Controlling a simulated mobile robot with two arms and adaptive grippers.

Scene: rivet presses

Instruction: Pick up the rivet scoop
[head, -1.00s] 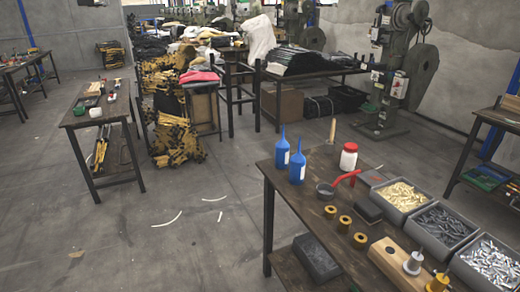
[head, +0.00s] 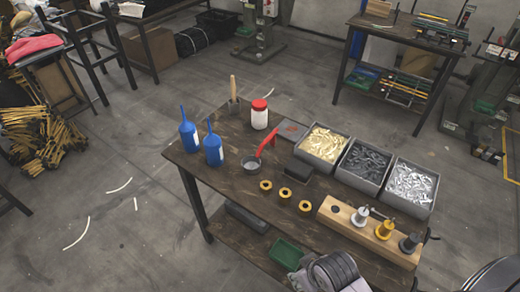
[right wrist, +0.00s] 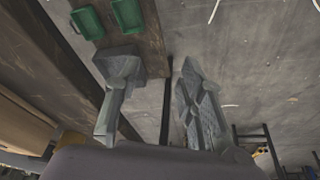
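The rivet scoop (head: 251,163) is a small grey round cup with a raised red handle. It rests on the dark wooden table (head: 225,132) in the head view, between the blue bottles and the grey rivet bins. My right gripper (head: 335,272) shows at the bottom of the head view, beyond the table's near edge and well apart from the scoop. In the right wrist view its two fingers (right wrist: 155,68) are spread apart with nothing between them. The scoop is not visible in the right wrist view. My left gripper is not in view.
Blue bottles (head: 188,135), a red-lidded white jar (head: 259,116), a black block (head: 298,170), yellow rings (head: 285,193) and a wooden block with spools (head: 350,220) surround the scoop. Three bins of rivets (head: 365,166) line the right. A green tray (head: 286,252) sits lower down.

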